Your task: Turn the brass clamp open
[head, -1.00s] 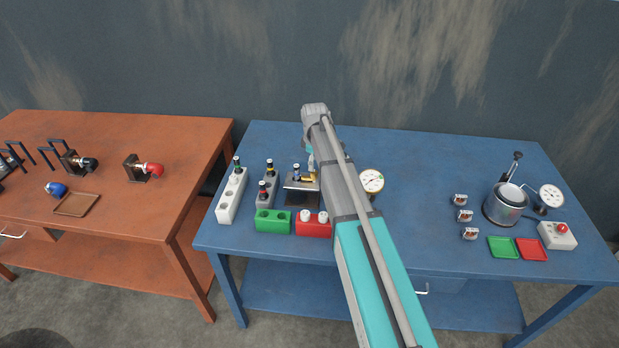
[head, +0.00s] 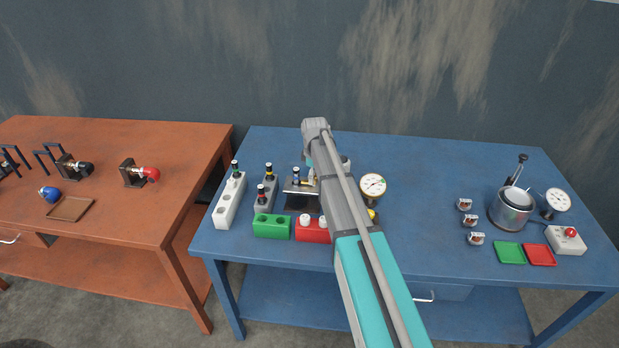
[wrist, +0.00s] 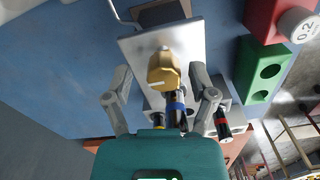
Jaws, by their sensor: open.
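The brass clamp (wrist: 163,72) is a faceted, gold-coloured block on a metal plate stand (wrist: 196,42). In the head view, the clamp (head: 309,183) shows small on the stand beside my arm. A black injector with a blue band (wrist: 176,108) stands next to the clamp in the wrist view. My gripper (wrist: 161,74) is open, with one grey finger on each side of the clamp in the picture. I cannot tell whether either finger touches it. In the head view my arm hides most of the gripper.
A grey rack (head: 265,198), a white rack (head: 229,204), a green block (head: 271,226) and a red block (head: 311,231) stand close by. A dial gauge (head: 373,187) is right of my arm. The blue table's middle right is clear.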

